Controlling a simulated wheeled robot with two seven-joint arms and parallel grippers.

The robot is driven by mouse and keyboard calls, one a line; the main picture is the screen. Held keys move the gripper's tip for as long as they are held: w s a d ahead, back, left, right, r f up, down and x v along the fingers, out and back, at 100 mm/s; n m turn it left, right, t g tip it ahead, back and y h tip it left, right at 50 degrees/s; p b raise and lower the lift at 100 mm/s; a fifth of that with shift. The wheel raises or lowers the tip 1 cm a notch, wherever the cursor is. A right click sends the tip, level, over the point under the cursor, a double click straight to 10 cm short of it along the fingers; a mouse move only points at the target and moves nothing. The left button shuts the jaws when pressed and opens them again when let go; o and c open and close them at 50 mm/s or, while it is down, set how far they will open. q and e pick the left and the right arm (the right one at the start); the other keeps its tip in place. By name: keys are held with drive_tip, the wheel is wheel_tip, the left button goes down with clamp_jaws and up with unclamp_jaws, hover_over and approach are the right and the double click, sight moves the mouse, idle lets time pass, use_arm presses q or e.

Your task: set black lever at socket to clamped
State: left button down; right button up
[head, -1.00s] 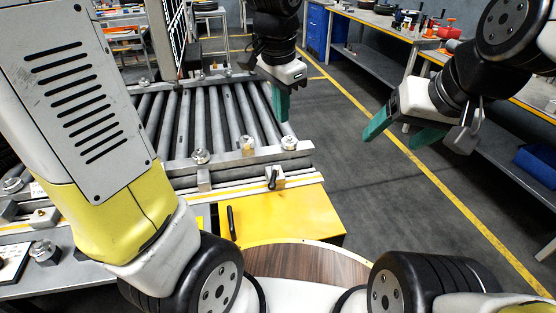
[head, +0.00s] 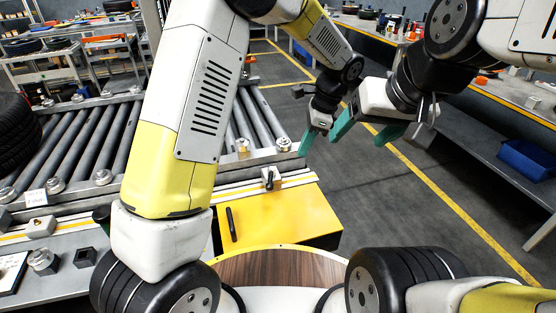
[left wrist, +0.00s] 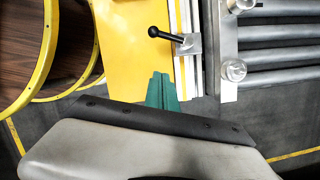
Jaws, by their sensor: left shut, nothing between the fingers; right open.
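The black lever (head: 269,177) stands at a small metal socket block (head: 275,184) on the conveyor's front rail, above the yellow cabinet. In the left wrist view the lever (left wrist: 168,35) lies nearly level, its ball knob pointing left over yellow and its other end at the socket block (left wrist: 188,44). My left gripper (head: 304,144) has its green fingers together and empty, to the right of and above the lever in the head view. Its closed fingertips (left wrist: 161,80) are apart from the lever in the wrist view. My right gripper (head: 366,130) is open and empty, over the floor.
The roller conveyor (head: 75,145) runs behind the rail, with a black tyre (head: 15,135) at far left. The yellow cabinet (head: 285,220) has a black handle (head: 232,224). A workbench (head: 480,135) stands at right. Open floor lies between.

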sight(271, 179)
use_arm(q)
drive_tip(key=a+f, duration=0.7)
drive_tip(key=f, duration=0.3)
drive_tip(key=shift+f, duration=0.15)
